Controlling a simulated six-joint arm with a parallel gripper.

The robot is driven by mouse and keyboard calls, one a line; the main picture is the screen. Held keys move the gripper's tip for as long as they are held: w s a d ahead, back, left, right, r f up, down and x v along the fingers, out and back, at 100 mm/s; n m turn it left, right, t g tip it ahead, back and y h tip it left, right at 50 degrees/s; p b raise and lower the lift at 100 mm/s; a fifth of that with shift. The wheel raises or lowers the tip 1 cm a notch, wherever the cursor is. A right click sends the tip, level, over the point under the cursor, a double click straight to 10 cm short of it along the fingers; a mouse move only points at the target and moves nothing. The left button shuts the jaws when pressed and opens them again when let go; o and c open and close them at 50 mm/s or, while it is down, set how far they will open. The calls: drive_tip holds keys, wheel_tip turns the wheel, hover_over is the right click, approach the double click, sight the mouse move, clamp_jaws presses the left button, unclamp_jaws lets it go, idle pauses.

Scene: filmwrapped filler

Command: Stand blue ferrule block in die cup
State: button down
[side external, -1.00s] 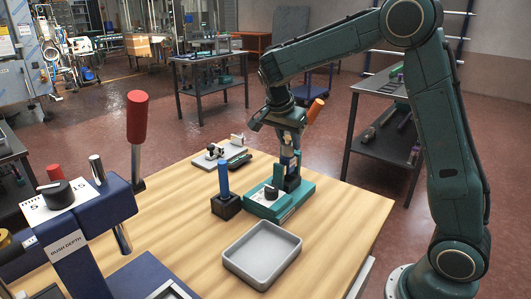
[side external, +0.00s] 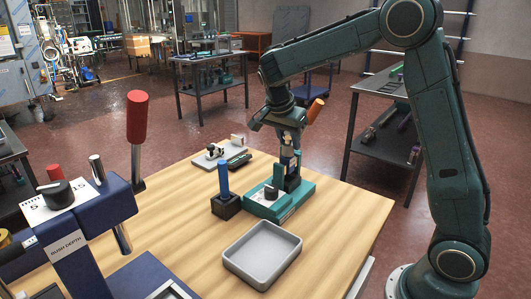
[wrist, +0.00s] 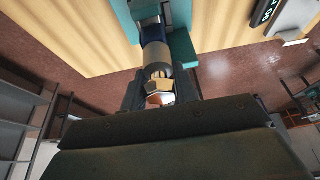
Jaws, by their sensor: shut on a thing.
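My gripper (wrist: 161,88) is shut on a roughly cylindrical piece with a dark blue part (wrist: 154,32), a grey band and a pale, copper-toned faceted end between the fingers; I take it for the blue ferrule block. In the side view, my gripper (side external: 289,150) points down over the green bench fixture (side external: 285,207). The held piece stands about upright there, partly covered by the fingers. The die cup cannot be made out clearly; the piece's far end meets the green fixture in the wrist view, and I cannot tell if it is seated.
A blue rod (side external: 223,179) stands in a black block (side external: 226,206) left of the fixture. An empty grey tray (side external: 262,254) lies in front. A blue press with a red-handled lever (side external: 138,117) fills the left. A small device (side external: 220,153) sits at the back.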

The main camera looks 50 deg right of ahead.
sight(288, 154)
drive_tip(key=shift+f, duration=2.45)
idle(0.5)
drive_tip(key=c, duration=1)
unclamp_jaws()
drive_tip(key=shift+r, duration=0.1)
drive_tip(key=v, duration=1.3)
drive_tip(key=shift+a+r, duration=0.2)
